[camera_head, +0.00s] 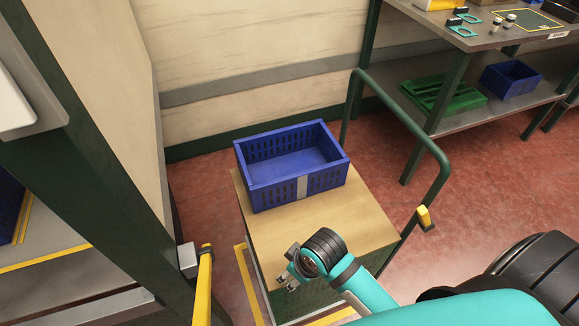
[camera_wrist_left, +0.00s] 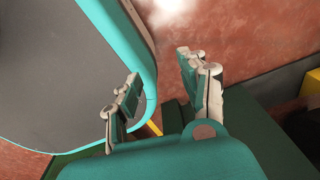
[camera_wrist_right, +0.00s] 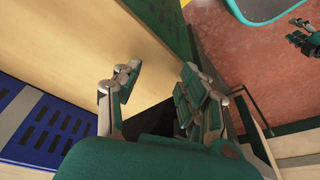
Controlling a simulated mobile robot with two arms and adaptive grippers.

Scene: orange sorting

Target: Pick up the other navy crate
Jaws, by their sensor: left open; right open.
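A navy crate (camera_head: 297,178) stands upright and empty on the wooden top of a cart (camera_head: 318,223) in the head view. Part of a slotted blue crate wall also shows in the right wrist view (camera_wrist_right: 45,122). A second navy crate (camera_head: 510,79) sits on the lower shelf of the bench at the back right. A third (camera_head: 10,205) is cut off at the left edge. My right gripper (camera_head: 288,280) is open and empty by the cart's near edge, apart from the crate. My left gripper (camera_wrist_left: 158,66) is open and empty, outside the head view.
A green crate (camera_head: 443,95) lies beside the navy one on the lower shelf. The cart has a green tubular handle (camera_head: 401,128) on its right side. A dark green post (camera_head: 105,150) and a yellow bar (camera_head: 204,285) stand at left. Red floor (camera_head: 500,175) is clear at right.

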